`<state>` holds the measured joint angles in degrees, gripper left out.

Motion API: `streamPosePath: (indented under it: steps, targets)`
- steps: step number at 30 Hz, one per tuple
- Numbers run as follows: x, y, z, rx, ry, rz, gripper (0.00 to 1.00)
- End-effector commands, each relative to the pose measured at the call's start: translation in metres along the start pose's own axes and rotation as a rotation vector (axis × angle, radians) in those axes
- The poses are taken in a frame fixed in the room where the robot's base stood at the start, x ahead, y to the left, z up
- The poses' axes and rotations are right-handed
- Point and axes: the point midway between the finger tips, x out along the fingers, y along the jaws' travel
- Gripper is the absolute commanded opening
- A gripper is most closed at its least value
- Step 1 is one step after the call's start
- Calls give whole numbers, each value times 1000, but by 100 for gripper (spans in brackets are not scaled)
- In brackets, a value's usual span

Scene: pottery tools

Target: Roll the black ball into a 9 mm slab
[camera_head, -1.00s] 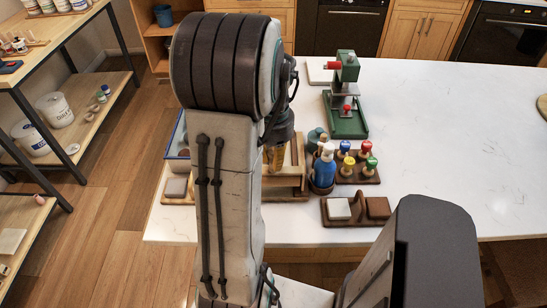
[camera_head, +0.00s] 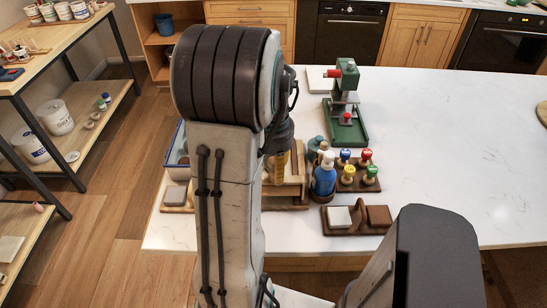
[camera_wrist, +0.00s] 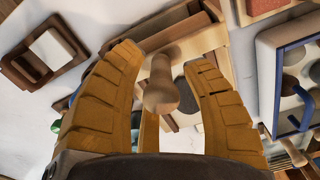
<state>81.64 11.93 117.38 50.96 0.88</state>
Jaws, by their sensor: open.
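A dark round shape (camera_wrist: 184,94), possibly the black ball, shows between the handle and the right finger, partly hidden, over a wooden frame or board (camera_wrist: 215,45). In the head view my gripper's ochre fingers (camera_head: 276,165) are largely hidden behind my arm, over the wooden frame (camera_head: 296,160).
A blue-rimmed tray (camera_wrist: 266,60) with several round pieces is close on the right. A brown block holder (camera_head: 345,232), blue bottle (camera_head: 324,178), stamp rack (camera_head: 350,186) and green press (camera_head: 346,125) stand right of the frame. The white counter (camera_head: 450,130) is clear farther right.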

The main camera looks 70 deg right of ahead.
Motion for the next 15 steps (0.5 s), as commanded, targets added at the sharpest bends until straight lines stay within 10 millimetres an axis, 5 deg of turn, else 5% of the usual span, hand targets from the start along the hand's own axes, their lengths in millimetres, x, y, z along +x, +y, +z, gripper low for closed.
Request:
streamPosePath:
  steps: [15]
  targets:
    - [-76, 0, -1, 0, 7, 0, 43]
